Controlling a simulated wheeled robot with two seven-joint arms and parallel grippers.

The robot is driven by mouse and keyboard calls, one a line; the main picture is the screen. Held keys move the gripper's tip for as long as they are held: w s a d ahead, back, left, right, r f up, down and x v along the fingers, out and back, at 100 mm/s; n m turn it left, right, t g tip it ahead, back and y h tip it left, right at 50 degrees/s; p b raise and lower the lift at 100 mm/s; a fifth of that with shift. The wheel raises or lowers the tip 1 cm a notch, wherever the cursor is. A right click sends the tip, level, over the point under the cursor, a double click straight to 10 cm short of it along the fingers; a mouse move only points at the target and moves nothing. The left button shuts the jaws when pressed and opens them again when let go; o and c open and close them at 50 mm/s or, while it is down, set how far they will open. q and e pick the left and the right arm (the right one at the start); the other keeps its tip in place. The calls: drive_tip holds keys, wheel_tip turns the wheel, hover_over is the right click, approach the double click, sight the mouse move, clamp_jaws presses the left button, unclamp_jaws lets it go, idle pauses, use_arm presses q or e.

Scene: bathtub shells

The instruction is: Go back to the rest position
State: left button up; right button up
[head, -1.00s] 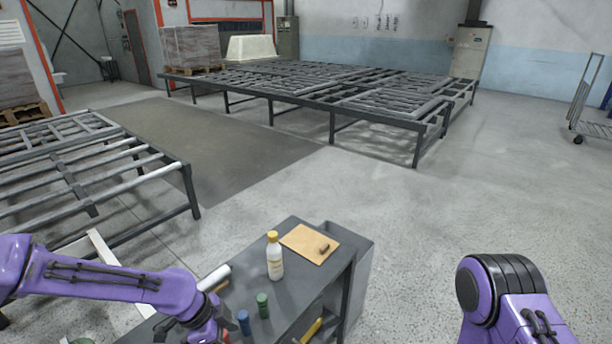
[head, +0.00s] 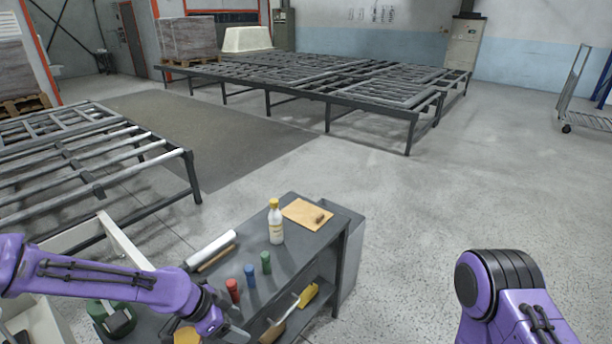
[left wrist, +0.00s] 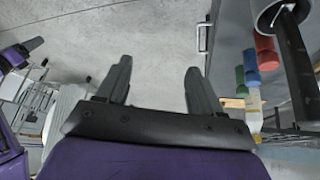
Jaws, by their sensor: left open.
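My left arm comes in from the left in the head view, with the left gripper (head: 228,331) low at the front edge of the dark workbench (head: 292,262). In the left wrist view the two fingers of this gripper (left wrist: 155,85) stand wide apart with only bare floor between them, so it is open and empty. My right arm shows at the lower right of the head view, as a purple and black joint; its gripper is out of view.
The bench carries a white bottle (head: 276,222), a tan board (head: 307,214), a white roll (head: 211,250), and red (head: 233,290), blue (head: 250,275) and green (head: 265,261) cylinders. Roller tables (head: 95,160) stand left and behind (head: 330,85).

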use_arm(q)
drive_tip(key=s+a+f+n+t+y+b, duration=0.1)
drive_tip(key=s+a+f+n+t+y, duration=0.15)
drive_tip(key=f+n, duration=0.5)
drive_tip(key=s+a+f+n+t+y+b, duration=0.15)
drive_tip(key=s+f+n, duration=0.3)
drive_tip(key=n, duration=0.55)
drive_tip(key=s+a+f+g+y+b, duration=0.1)
drive_tip(key=s+a+f, duration=0.2)
drive_tip(key=s, duration=0.3)
drive_tip(key=s+a+f+n+g+y, duration=0.1)
drive_tip(key=s+a+f+y, duration=0.1)
drive_tip(key=s, duration=0.4)
drive_tip(key=s+a+f+g+y+b, duration=0.1)
drive_tip(key=s+a+f+y, duration=0.1)
drive_tip(key=s+a+f, duration=0.3)
drive_tip(key=shift+s+f+b, duration=0.15)
drive_tip(key=shift+s+b, duration=0.15)
drive_tip(key=shift+s, duration=0.5)
